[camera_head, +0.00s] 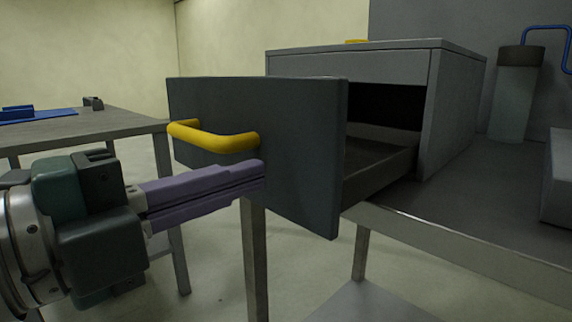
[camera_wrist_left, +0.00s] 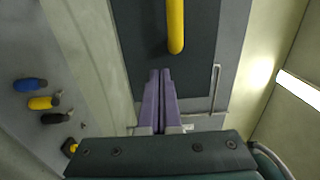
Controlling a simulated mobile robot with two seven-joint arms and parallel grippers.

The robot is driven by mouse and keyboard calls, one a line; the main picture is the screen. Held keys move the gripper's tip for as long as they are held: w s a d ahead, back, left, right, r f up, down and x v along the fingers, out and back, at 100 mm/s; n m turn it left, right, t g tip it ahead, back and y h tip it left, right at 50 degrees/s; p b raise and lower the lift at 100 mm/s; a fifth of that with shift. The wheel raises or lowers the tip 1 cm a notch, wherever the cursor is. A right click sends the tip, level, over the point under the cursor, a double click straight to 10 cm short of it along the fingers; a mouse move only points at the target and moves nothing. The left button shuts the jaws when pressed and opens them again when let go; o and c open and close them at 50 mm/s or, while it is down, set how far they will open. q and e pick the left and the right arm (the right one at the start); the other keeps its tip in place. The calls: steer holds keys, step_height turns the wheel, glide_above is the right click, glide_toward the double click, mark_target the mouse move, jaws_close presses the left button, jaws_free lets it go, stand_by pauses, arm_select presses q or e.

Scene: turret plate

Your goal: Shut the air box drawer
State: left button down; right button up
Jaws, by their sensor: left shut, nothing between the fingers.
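The air box (camera_head: 457,105) is a grey metal box on a bench, in the middle right of the head view. Its drawer (camera_head: 285,140) is pulled well out towards me, with a dark front panel and a yellow bar handle (camera_head: 213,138). My left gripper (camera_head: 262,174) has purple fingers, shut and empty. Its tips are at the front panel just below the handle; I cannot tell whether they touch. In the left wrist view the closed fingers (camera_wrist_left: 160,75) point at the dark panel, beside the end of the yellow handle (camera_wrist_left: 175,25). My right gripper is not in view.
A side table (camera_head: 85,130) with a blue mat (camera_head: 45,115) stands at the left. A cylinder (camera_head: 515,90) with a blue handle stands on the bench (camera_head: 480,225) to the right of the box. Open floor lies between the tables.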

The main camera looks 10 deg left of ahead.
arm_select(q)
steer(key=shift+x, duration=0.95)
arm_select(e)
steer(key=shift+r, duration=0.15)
arm_select(q)
steer(key=shift+w, duration=0.1)
